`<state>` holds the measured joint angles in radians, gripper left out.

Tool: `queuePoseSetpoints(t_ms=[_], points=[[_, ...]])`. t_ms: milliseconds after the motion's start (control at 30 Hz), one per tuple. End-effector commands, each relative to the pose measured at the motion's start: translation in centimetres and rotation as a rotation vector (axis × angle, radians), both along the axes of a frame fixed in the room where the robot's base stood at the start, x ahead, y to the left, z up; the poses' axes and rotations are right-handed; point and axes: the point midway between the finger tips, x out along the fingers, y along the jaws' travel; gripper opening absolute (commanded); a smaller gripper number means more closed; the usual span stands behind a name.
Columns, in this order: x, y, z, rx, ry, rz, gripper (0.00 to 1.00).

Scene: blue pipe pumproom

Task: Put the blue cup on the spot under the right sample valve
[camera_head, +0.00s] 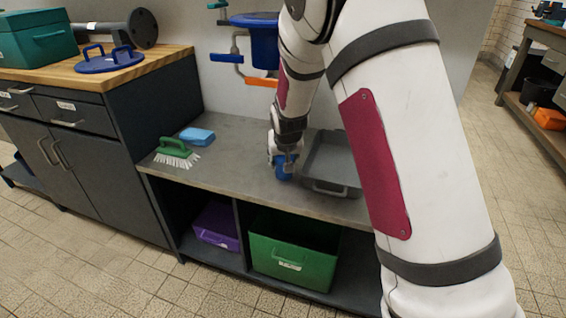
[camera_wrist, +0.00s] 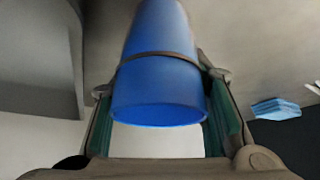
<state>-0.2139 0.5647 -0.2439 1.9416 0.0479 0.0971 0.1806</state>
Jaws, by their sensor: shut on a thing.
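The blue cup (camera_head: 284,172) is in my gripper (camera_head: 285,158), over the grey counter (camera_head: 235,165) just left of the grey tray. In the wrist view the cup (camera_wrist: 158,95), with a thin dark band around it, sits between the two green-padded fingers. I cannot tell whether its base touches the counter. My arm hides the wall to the right, and I cannot make out the right sample valve or a marked spot.
A grey tray (camera_head: 325,188) stands close right of the cup, partly behind my arm. A green brush (camera_head: 175,152) and a blue sponge (camera_head: 197,136) lie on the counter's left. Purple (camera_head: 217,225) and green (camera_head: 292,262) bins sit below. The counter between sponge and cup is clear.

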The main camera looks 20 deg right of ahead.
Motion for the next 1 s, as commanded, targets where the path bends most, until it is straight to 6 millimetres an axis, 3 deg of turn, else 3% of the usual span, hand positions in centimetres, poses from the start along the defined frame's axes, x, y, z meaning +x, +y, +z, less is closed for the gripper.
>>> queuePoseSetpoints(t_ms=[367,400,467,833,1000], points=[[0.1,0.0,-0.4,0.000,-0.002,0.001,0.20],[0.1,0.0,-0.3,0.000,-0.002,0.001,0.50],[0.0,0.0,-0.2,0.000,-0.002,0.001,0.62],[0.1,0.0,0.0,0.000,-0.002,0.001,0.62],[-0.9,0.4,2.0,0.001,-0.003,0.003,0.62]])
